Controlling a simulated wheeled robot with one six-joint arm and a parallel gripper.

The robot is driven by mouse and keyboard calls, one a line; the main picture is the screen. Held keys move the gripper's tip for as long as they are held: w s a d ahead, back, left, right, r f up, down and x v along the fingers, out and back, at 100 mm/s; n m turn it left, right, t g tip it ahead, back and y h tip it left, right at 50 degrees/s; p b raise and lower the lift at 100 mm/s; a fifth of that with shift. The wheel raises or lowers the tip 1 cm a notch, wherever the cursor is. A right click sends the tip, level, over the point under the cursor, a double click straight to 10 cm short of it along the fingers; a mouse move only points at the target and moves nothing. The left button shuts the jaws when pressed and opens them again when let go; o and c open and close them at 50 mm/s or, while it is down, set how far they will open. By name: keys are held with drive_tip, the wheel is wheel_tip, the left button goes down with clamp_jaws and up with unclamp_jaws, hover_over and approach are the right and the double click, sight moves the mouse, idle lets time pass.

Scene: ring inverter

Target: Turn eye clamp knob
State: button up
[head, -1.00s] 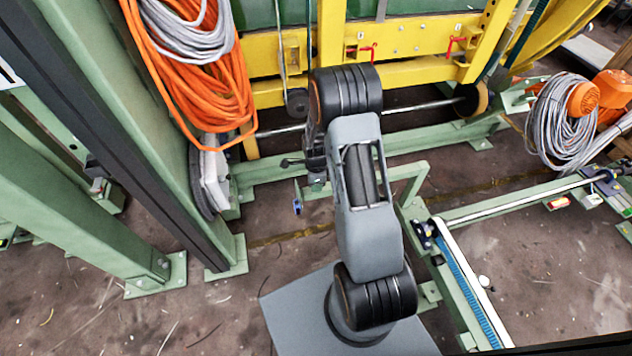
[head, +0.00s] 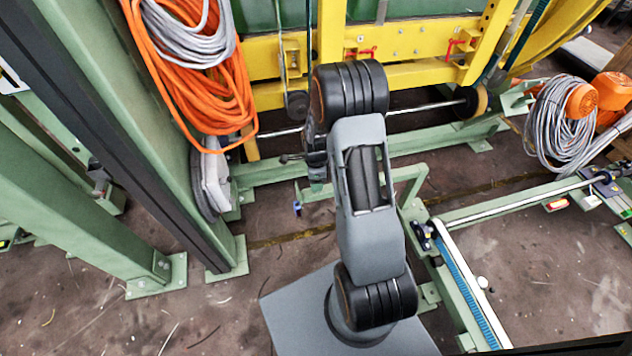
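I cannot say for sure which part is the eye clamp knob. Two small red handles sit on the yellow frame: a left red handle (head: 366,51) just above my arm's upper joint, and a right red handle (head: 455,44) farther right. My arm rises from its grey base plate toward the yellow frame. The wrist end lies to the left of the arm and is mostly hidden behind it. A dark part near my gripper (head: 293,158) shows there, but the fingertips cannot be made out. No contact with either red handle is visible.
A green post (head: 130,130) stands at the left, with an orange cable coil (head: 215,90) hanging beside it. A green rail with a blue strip (head: 470,290) runs at the lower right. A grey cable coil (head: 562,120) lies at the right. A metal shaft (head: 425,107) crosses behind my arm.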

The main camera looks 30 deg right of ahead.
wheel_tip(320, 180, up, 10)
drive_tip(key=p, duration=0.2)
drive_tip(key=shift+r, duration=0.25)
idle(0.4)
drive_tip(key=s+a+r+n+t+p, duration=0.1)
drive_tip(key=s+a+r+n+p, duration=0.2)
drive_tip(key=r, duration=1)
drive_tip(key=s+a+r+n+t+p, duration=0.1)
drive_tip(key=s+a+r+n+p, duration=0.2)
drive_tip(key=s+r+n+p, duration=0.4)
drive_tip(key=s+a+r+n+t+p, duration=0.1)
drive_tip(key=s+a+r+n+p, duration=0.2)
drive_tip(key=r+n+p, duration=0.9)
drive_tip(key=s+r, duration=0.3)
drive_tip(key=r, duration=0.4)
drive_tip(key=shift+a+r+t, duration=0.2)
drive_tip(key=shift+a+t, duration=0.05)
drive_tip(key=shift+t, duration=0.05)
drive_tip(key=shift+s, duration=0.1)
